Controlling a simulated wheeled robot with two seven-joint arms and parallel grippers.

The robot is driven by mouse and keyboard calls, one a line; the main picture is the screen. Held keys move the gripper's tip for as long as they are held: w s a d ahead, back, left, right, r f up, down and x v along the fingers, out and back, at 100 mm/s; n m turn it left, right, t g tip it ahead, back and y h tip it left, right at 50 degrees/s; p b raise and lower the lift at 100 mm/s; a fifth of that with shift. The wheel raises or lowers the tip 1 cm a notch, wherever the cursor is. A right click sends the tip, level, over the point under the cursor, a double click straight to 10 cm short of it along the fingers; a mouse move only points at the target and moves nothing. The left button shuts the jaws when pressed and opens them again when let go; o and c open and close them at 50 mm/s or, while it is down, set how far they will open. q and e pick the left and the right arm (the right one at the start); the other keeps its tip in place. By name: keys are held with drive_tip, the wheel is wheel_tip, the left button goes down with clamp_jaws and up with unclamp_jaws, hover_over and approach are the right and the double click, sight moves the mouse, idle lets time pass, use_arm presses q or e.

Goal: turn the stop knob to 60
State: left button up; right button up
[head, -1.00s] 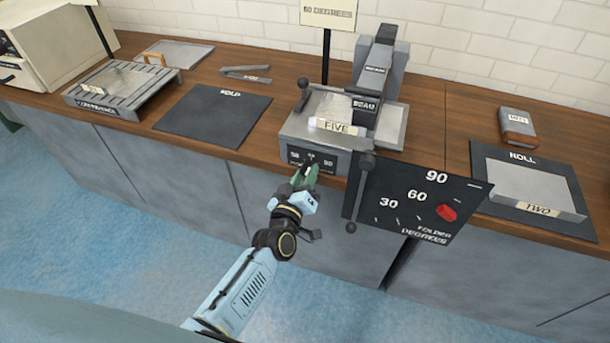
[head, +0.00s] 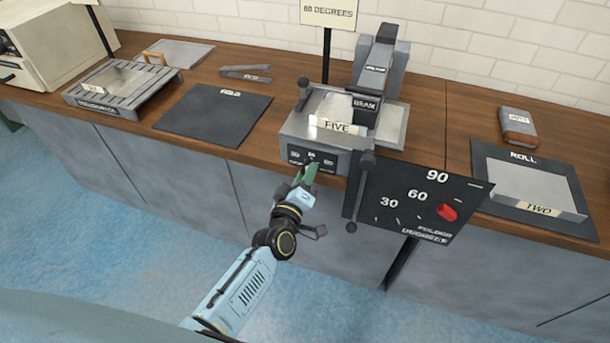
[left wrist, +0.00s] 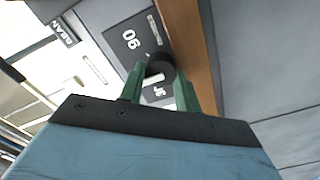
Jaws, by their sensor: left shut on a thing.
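The stop knob (left wrist: 158,68) is a small dark knob on the black front plate of the folder, marked 90 on one side in the left wrist view. The plate (head: 326,163) also shows in the head view, below the grey folder (head: 300,130). My left gripper (head: 306,172) reaches up to the plate, its green fingers shut on the knob. In the left wrist view the fingers (left wrist: 156,86) lie on either side of the knob. The knob's pointer direction is hard to read. The sign (head: 328,13) above reads 60 degrees. My right gripper is out of view.
A black dial board (head: 400,222) marked 30, 60 and 90, with a red piece (head: 447,212), hangs right of my gripper. A sheet labelled FIVE (head: 338,126) lies on the folder.

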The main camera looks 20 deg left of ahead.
use_arm(q)
drive_tip(key=o, duration=1)
drive_tip(key=s+p, duration=0.1)
drive_tip(key=s, duration=1.2)
drive_tip(key=shift+s+a+p, duration=0.2)
drive_tip(key=shift+p, duration=0.1)
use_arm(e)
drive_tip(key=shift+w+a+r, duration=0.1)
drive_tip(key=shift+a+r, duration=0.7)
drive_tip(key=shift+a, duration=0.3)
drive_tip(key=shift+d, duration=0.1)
